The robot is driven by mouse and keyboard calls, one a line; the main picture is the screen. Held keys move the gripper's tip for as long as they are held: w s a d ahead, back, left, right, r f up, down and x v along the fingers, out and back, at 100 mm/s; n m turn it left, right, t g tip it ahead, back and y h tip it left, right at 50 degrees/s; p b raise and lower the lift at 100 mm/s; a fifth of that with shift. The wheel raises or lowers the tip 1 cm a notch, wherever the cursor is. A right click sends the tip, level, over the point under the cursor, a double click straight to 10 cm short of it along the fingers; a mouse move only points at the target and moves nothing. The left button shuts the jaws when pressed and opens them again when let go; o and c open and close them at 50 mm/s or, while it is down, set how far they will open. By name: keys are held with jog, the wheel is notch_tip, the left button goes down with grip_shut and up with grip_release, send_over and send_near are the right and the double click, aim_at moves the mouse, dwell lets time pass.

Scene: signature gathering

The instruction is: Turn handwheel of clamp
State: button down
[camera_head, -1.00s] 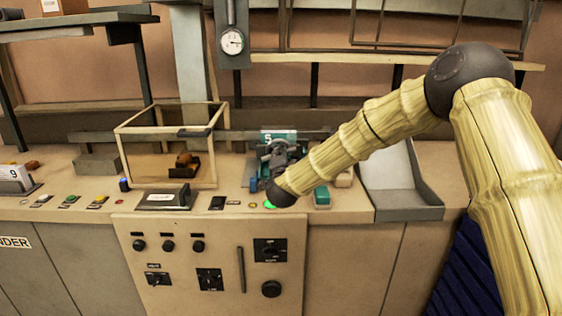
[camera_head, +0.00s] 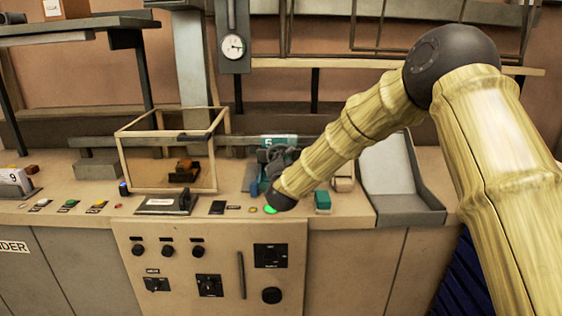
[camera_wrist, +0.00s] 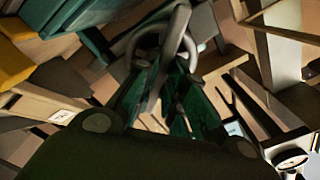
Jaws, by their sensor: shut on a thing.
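The handwheel (camera_wrist: 178,22) is a grey ring with spokes, seen close up at the top middle of the wrist view. My gripper (camera_wrist: 163,70) has its dark green fingers on both sides of the wheel's lower part and is shut on it. In the head view my gripper (camera_head: 279,163) is small and dark at the end of the bamboo-like arm. It sits in front of the teal clamp block (camera_head: 280,140) marked 5. The arm and gripper hide much of the clamp and wheel there.
A clear box with a wooden frame (camera_head: 216,160) stands left of the clamp. A grey open tray (camera_head: 412,203) is at right. Buttons, including a lit green one (camera_head: 270,210), line the bench front. A dial gauge (camera_head: 233,47) hangs above.

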jog(key=shift+f, duration=0.25)
jog(key=c, duration=1.6)
grip_release()
jog(key=shift+o, duration=0.6)
jog(key=shift+r, duration=0.15)
jog(key=shift+s, duration=0.15)
jog(key=s, duration=1.1)
jog(key=shift+s, duration=0.4)
